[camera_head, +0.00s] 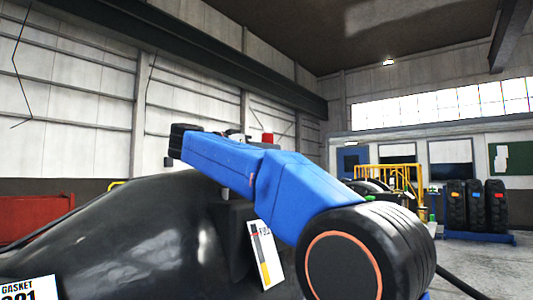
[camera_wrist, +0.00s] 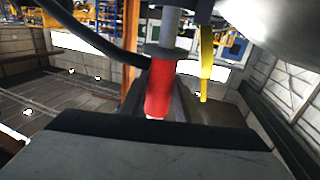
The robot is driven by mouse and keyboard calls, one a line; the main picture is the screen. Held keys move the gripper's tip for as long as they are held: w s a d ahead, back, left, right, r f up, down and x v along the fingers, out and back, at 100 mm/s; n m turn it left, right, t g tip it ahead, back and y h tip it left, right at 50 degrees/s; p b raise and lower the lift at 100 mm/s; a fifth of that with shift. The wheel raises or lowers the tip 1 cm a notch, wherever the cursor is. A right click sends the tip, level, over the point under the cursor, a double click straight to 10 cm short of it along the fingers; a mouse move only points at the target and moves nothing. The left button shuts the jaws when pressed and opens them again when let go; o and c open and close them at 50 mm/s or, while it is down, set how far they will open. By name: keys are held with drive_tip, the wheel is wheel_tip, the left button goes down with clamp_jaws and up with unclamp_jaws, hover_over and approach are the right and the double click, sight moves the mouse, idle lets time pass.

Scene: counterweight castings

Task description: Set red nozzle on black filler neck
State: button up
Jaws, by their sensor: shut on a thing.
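The red nozzle (camera_wrist: 160,88) is in the middle of the wrist view, with a grey shaft above it and a dark hose (camera_wrist: 85,32) running beside it. My gripper (camera_wrist: 158,124) shows as a dark edge at the bottom of that view and is shut on the nozzle; its fingertips are not clearly seen. In the head view a small red part, likely the nozzle (camera_head: 267,139), shows above my blue arm, which hides most of the gripper. I cannot make out the black filler neck in either view.
A large glossy black body (camera_head: 125,235) fills the lower left of the head view. A white label (camera_head: 28,289) reads GASKET. Stacked tyres (camera_head: 477,205) and a yellow railing (camera_head: 395,175) stand at right. A yellow bar (camera_wrist: 206,70) is right of the nozzle.

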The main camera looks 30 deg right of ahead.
drive_tip(key=shift+r, duration=0.95)
idle(0.5)
drive_tip(key=shift+f, duration=2.4)
idle(0.7)
drive_tip(key=o, duration=0.9)
drive_tip(key=shift+o, duration=0.2)
drive_tip(key=shift+f, duration=0.1)
drive_tip(key=shift+a, duration=0.1)
drive_tip(key=s+a, duration=0.1)
drive_tip(key=a, duration=1.6)
drive_tip(key=shift+s, duration=0.2)
